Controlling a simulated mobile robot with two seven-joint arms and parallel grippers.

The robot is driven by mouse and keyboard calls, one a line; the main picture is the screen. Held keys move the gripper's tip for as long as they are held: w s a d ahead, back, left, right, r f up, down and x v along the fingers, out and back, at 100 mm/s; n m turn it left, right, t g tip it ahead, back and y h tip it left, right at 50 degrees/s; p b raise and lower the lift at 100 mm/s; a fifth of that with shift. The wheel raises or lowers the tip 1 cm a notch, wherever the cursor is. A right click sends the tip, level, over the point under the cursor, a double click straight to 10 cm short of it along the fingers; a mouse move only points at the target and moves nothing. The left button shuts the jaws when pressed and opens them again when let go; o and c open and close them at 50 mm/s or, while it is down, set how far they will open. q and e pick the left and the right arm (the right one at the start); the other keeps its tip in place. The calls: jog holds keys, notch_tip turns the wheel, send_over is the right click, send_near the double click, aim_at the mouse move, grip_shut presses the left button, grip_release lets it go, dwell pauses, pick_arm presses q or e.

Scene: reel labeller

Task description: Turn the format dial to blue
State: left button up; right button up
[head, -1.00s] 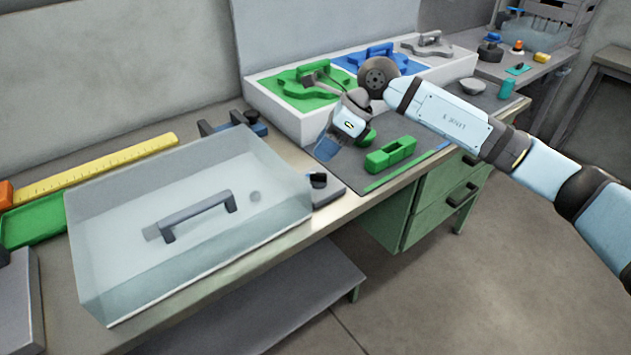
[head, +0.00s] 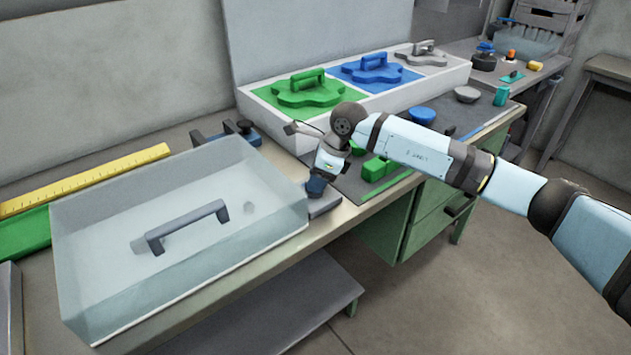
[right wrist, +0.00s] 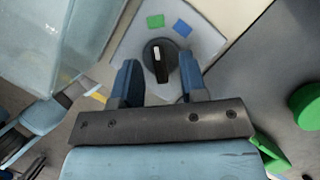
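The format dial (right wrist: 160,62) is a black round knob with a raised bar and a white mark. It sits on a grey plate (right wrist: 120,50) with a green patch (right wrist: 155,21) and a blue patch (right wrist: 182,28) beyond it. The white mark points up towards the green patch. My right gripper (right wrist: 161,78) is open, with its blue fingers on either side of the knob and gaps visible. In the head view my right gripper (head: 317,186) is low over the plate (head: 325,206) and hides the dial. My left gripper is not in view.
A clear cover with a grey handle (head: 185,226) stands left of the plate. A white tray (head: 300,142) with green, blue and grey handled pieces is behind. Green blocks (head: 376,168) and a blue bowl (head: 421,115) lie to the right. A yellow ruler (head: 85,180) lies at left.

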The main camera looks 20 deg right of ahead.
jog(key=shift+w+a+f, duration=0.1)
jog(key=shift+a+f, duration=0.1)
jog(key=shift+f, duration=0.35)
grip_shut()
